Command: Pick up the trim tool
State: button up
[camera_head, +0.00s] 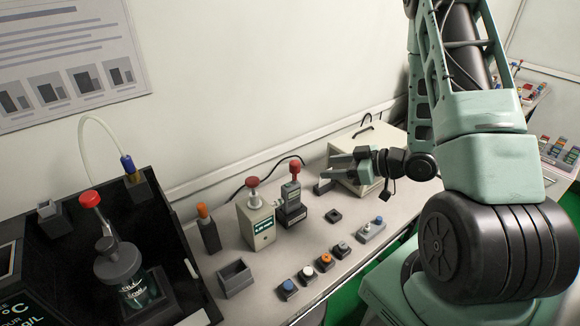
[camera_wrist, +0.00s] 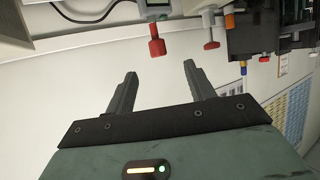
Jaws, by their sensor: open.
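My gripper (camera_head: 326,173) is open and empty, above the back right part of the bench, near a beige box. In the wrist view its two fingers (camera_wrist: 160,70) are apart with only the pale wall between them. A slim orange-topped piece (camera_head: 203,211) stands upright in a dark block (camera_head: 210,237), left of the red-topped testers; it looks like the trim tool, but I cannot be sure. Its orange part also shows at the top of the wrist view (camera_wrist: 229,21). My gripper is well to its right and apart from it.
Two red-topped testers (camera_head: 257,226) (camera_head: 291,205) stand between the orange piece and my gripper. The beige box (camera_head: 356,160) is beside my gripper. Several small button blocks (camera_head: 308,274) line the front edge. A black station (camera_head: 100,235) fills the left. An open grey box (camera_head: 236,279) sits beside it.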

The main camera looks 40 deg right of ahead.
aim_at(292, 168)
jog(key=p+x, duration=0.2)
jog(key=x, duration=0.7)
jog(key=shift+w, duration=0.1)
jog(key=p+x, duration=0.2)
jog(key=x, duration=0.2)
jog(key=shift+w+d+p, duration=0.1)
jog(key=shift+w+p, duration=0.15)
jog(key=shift+p, duration=0.05)
jog(key=shift+w+a+f, duration=0.2)
jog(key=shift+w+f, duration=0.05)
jog(key=shift+w, duration=0.15)
jog(key=c, duration=1.1)
jog(key=shift+r, duration=0.15)
jog(key=shift+c, duration=0.2)
